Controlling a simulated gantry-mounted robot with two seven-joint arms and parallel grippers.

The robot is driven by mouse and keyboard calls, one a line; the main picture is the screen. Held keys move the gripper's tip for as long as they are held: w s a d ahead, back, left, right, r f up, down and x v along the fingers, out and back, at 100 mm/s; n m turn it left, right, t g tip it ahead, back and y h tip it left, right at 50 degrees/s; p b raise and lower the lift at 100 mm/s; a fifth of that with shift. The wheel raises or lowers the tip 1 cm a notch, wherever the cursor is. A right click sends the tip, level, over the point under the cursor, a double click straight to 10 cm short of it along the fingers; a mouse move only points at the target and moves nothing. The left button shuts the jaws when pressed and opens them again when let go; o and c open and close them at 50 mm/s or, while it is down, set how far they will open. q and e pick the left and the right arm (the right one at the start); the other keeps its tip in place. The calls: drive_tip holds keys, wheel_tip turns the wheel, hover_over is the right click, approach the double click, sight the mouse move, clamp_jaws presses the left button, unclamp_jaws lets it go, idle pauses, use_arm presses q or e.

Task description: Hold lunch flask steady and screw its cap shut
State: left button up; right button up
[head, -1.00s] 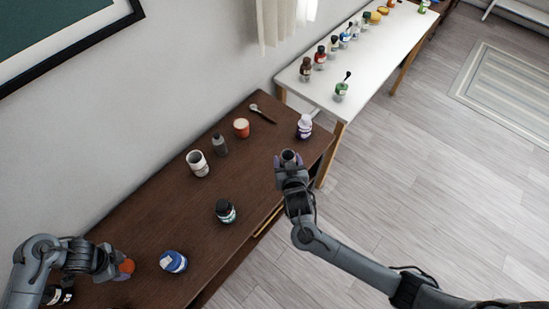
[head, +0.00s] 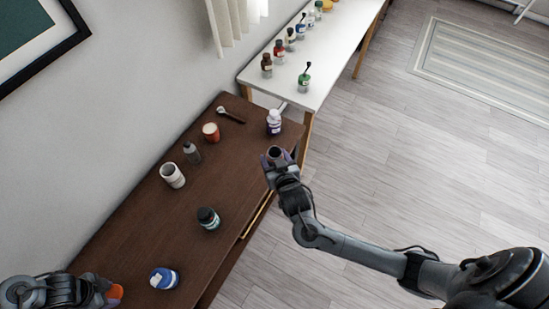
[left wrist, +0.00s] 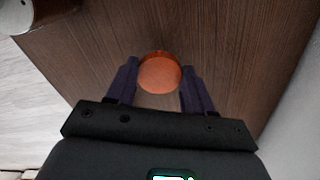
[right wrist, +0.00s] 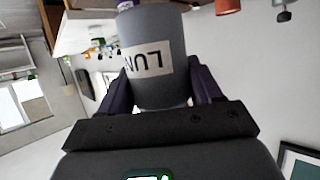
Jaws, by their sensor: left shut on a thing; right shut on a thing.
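My right gripper (head: 277,160) is shut on the grey lunch flask (right wrist: 158,85), holding it upright by its sides near the table's right front edge. The flask's label reads "LUN", upside down in the right wrist view. In the head view the flask (head: 276,152) shows a dark open mouth with no cap on it. My left gripper (head: 108,290) is shut on a round orange cap (left wrist: 160,74) over the dark wooden table, at the lower left of the head view. The cap (head: 116,291) is far from the flask.
On the dark table (head: 140,222) stand a blue-lidded jar (head: 164,278), a dark jar (head: 208,218), a white mug (head: 172,175), a grey bottle (head: 192,153), an orange jar (head: 211,132), a spoon (head: 230,115) and a purple-labelled bottle (head: 274,122). A white table (head: 330,55) holds several bottles.

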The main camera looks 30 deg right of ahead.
drive_tip(key=c, duration=0.6)
drive_tip(key=shift+o, duration=0.2)
use_arm(q)
drive_tip(key=shift+r, duration=0.1)
use_arm(e)
drive_tip(key=shift+r, duration=0.1)
